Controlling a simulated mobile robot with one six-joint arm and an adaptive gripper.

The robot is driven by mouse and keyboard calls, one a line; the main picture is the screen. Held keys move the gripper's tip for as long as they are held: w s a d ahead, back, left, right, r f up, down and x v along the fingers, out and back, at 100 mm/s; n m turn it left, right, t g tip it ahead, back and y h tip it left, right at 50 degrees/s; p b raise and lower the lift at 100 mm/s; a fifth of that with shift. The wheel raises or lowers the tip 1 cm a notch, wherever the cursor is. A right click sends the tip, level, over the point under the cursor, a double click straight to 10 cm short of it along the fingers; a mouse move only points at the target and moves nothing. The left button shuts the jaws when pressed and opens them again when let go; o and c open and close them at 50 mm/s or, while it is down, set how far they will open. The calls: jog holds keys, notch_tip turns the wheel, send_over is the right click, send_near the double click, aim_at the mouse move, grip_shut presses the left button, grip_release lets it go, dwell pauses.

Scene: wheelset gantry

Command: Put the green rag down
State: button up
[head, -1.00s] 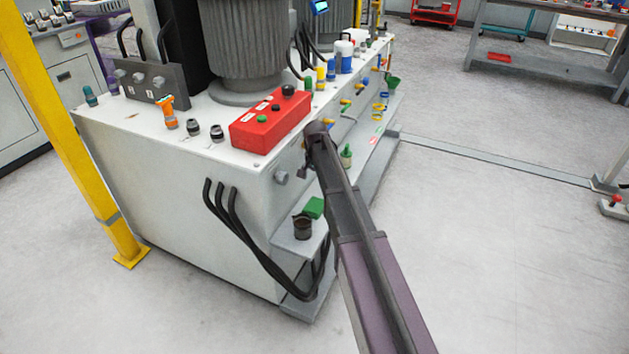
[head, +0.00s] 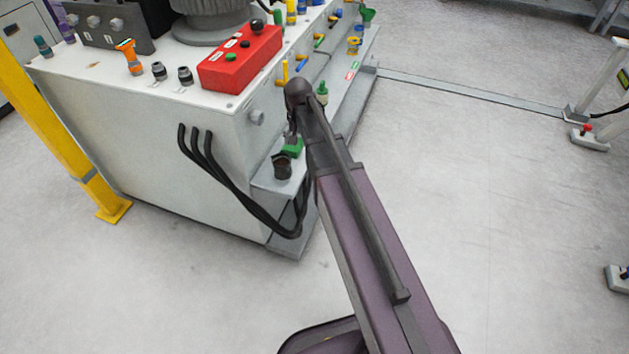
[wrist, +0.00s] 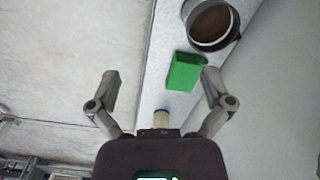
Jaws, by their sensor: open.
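The green rag (head: 293,148) lies on the low white ledge at the side of the white machine, just behind a dark cup; my arm hides part of it in the head view. In the wrist view the rag (wrist: 186,72) is a folded green block on the pale ledge, next to the cup. My gripper (wrist: 160,84) is open, its two fingers spread wide. The rag shows between the fingers, nearer the right one; I cannot tell the height gap. Nothing is held in the gripper.
The dark cup (head: 282,165) stands at the ledge's near end; it also shows in the wrist view (wrist: 211,22). Black hoses (head: 232,185) loop beside it. A red control box (head: 240,58) sits on the machine top. A green-topped bottle (head: 322,94) stands behind my arm.

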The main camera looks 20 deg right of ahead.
jog(key=s+n, duration=0.4)
jog(key=s, duration=1.3)
jog(key=shift+s, duration=0.2)
notch_tip(320, 180, up, 27)
jog(key=p, duration=2.6)
jog(key=shift+f+p, duration=0.2)
jog(key=shift+p, duration=0.1)
jog(key=c, duration=0.6)
